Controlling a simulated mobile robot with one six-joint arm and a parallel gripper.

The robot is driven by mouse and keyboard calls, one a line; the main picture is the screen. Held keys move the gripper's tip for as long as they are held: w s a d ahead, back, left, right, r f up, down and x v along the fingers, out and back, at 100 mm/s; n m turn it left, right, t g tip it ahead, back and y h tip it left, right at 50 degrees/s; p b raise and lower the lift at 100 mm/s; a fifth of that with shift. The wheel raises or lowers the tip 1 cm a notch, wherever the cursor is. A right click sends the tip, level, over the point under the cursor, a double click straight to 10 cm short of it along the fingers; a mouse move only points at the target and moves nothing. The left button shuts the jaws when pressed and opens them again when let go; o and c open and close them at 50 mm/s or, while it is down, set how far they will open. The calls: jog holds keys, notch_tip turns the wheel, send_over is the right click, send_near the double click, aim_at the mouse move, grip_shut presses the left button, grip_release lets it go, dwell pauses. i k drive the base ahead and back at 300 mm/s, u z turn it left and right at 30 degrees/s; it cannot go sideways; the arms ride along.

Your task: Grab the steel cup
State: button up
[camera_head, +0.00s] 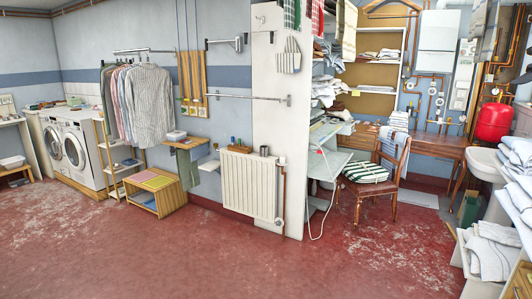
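A small grey metallic cup (264,151) stands upright near the right end of the top of the white radiator (248,186), against the wall. It looks like the steel cup, though it is small and far off in this view. My gripper is not in view, so its state does not show.
A small wooden box with dark items (239,148) sits left of the cup. Left of the radiator are a wall shelf (184,143) and a low wooden unit (153,192). A chair (377,178) stands right. The red floor (215,250) before the radiator is clear.

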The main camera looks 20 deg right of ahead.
aim_at(264, 149)
jog(key=z, duration=0.3)
jog(key=i, duration=3)
jog(key=u, duration=0.65)
jog(key=i, duration=0.65)
jog(key=u, duration=0.25)
